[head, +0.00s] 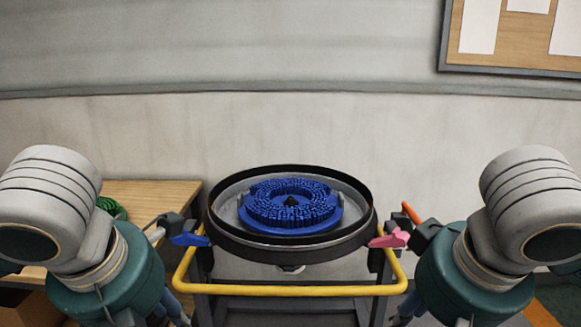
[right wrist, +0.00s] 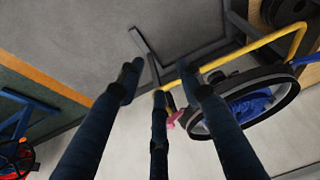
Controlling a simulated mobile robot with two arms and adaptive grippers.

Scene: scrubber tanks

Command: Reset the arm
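My two grey and teal arms stand at the left and right of the head view, both bent downward. My right gripper (right wrist: 158,82) shows in the right wrist view with its three dark fingers spread apart and nothing between them. Its fingers are mostly cut off at the bottom of the head view. My left gripper (head: 177,308) is only partly seen at the bottom left of the head view, so its opening is hidden. Between the arms, a round black-rimmed tank (head: 225,229) holds a blue brush disc (head: 291,204). Both grippers are apart from the tank.
A yellow rail (head: 290,290) runs around the front of the tank's stand. A blue lever (head: 190,239) and a pink lever (head: 390,238) sit at the tank's sides. A wooden table (head: 150,194) with a green coiled item (head: 110,207) stands at the left. A wall is behind.

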